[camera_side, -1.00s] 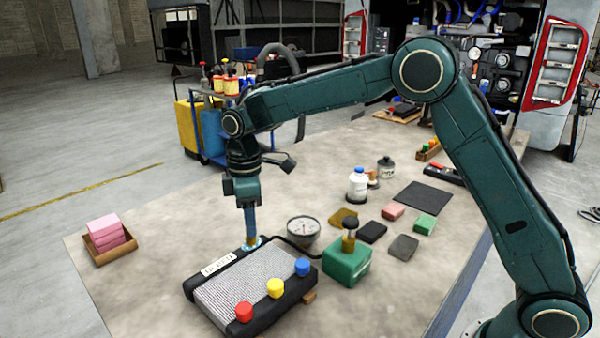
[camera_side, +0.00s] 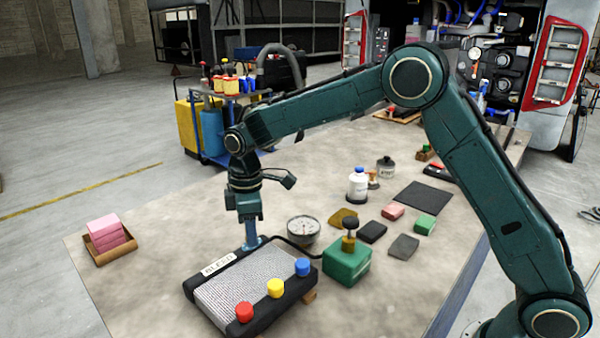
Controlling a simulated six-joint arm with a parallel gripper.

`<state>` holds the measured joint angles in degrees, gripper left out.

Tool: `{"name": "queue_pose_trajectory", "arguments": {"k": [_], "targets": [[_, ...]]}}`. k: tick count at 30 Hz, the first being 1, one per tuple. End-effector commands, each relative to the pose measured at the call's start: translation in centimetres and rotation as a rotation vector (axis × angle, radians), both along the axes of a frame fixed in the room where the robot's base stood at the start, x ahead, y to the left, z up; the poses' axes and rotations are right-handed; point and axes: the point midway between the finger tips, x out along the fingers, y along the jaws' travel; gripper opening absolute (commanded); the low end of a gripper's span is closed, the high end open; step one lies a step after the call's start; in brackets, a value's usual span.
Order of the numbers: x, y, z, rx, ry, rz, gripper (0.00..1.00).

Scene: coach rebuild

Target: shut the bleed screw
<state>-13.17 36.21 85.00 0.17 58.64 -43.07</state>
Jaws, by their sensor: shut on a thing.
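The radiator-like unit (camera_side: 240,290) lies on the bench with a grey ribbed face and a dark frame. A white label (camera_side: 217,265), seeming to read BLEED, is on its far edge. My gripper (camera_side: 251,243) points down at the unit's far corner, just right of the label. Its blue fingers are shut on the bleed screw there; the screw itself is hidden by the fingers. Red (camera_side: 244,312), yellow (camera_side: 275,288) and blue (camera_side: 302,267) caps stand along the unit's near right side.
A tray of pink blocks (camera_side: 108,238) is at the left. The bench between tray and unit is clear.

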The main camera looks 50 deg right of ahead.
Motion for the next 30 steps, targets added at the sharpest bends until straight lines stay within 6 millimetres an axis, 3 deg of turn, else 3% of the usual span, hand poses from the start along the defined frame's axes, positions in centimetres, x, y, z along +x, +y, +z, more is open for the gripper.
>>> {"name": "queue_pose_trajectory", "arguments": {"k": [14,30], "targets": [[-0.28,0.24,0.02,0.001,0.008,-0.100,0.04],[-0.37,0.40,0.01,0.001,0.010,-0.543,0.04]]}}
